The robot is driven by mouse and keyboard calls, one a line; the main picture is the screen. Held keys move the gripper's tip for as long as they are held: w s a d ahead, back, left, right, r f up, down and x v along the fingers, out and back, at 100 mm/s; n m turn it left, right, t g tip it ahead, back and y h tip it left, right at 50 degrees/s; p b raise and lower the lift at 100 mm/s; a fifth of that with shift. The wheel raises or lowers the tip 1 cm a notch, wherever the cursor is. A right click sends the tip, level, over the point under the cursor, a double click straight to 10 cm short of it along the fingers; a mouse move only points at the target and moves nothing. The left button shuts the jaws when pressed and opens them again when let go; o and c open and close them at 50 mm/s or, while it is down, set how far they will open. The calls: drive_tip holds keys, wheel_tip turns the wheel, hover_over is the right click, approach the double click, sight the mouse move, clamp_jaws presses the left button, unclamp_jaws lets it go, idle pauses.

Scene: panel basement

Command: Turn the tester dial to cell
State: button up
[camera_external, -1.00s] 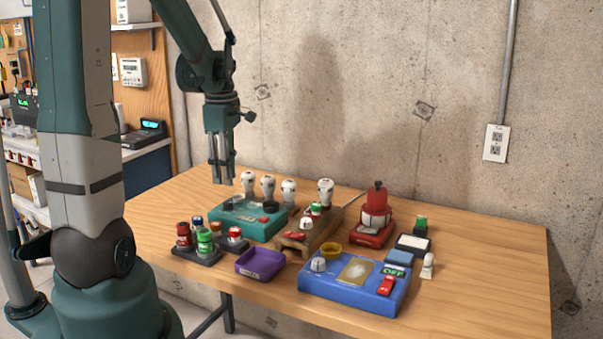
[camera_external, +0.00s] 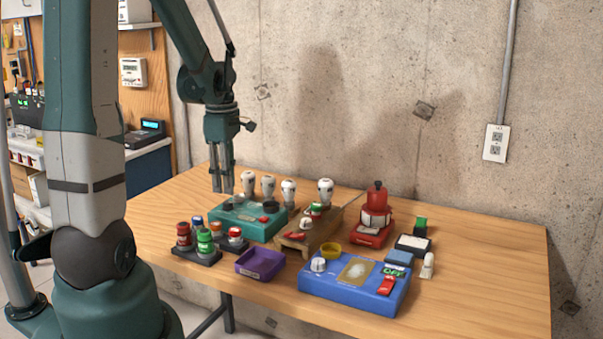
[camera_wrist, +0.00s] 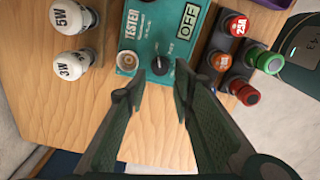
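The tester (camera_external: 232,231) is a teal box on the table in the external view. In the external view my gripper (camera_external: 222,190) points down above the tester's left part. I cannot tell whether it touches the dial.
White bulbs (camera_external: 268,186) stand behind the tester; two, marked 5W and 3W, show left in the wrist view. A dark rack (camera_external: 205,257) with red and green fuses stands in front. A purple tray (camera_external: 259,272), wooden stand (camera_external: 300,246) and blue box (camera_external: 340,294) lie nearby.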

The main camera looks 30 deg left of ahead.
sight(228, 202)
drive_tip(key=shift+f, duration=2.7)
drive_tip(key=shift+c, duration=0.7)
drive_tip(key=c, duration=0.5)
